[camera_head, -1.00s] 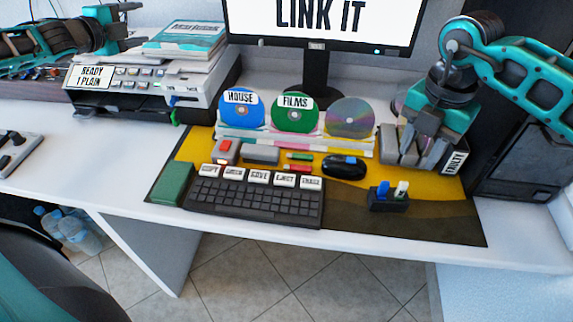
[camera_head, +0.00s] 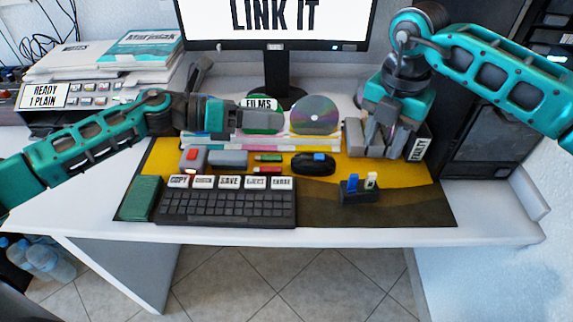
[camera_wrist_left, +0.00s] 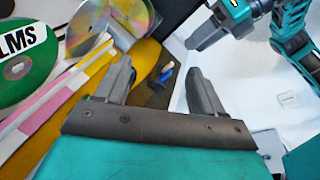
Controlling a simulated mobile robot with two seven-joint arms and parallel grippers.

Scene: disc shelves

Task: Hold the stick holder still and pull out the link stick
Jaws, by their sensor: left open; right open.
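The dark stick holder (camera_head: 359,197) stands on the mat at front right. A blue stick (camera_head: 353,181) and a pale stick (camera_head: 371,180) stand upright in it; I cannot tell which is the link stick. In the left wrist view the holder (camera_wrist_left: 152,95) and blue stick (camera_wrist_left: 166,73) show small between the fingers, well beyond them. My left gripper (camera_head: 280,118) is open and empty, in front of the discs, left of and behind the holder.
A keyboard (camera_head: 228,206) lies left of the holder. A black mouse-like object (camera_head: 313,163) lies behind and left of it. The disc rack (camera_head: 325,143) holds discs including FILMS. A monitor (camera_head: 275,20) stands behind. The mat around the holder is clear.

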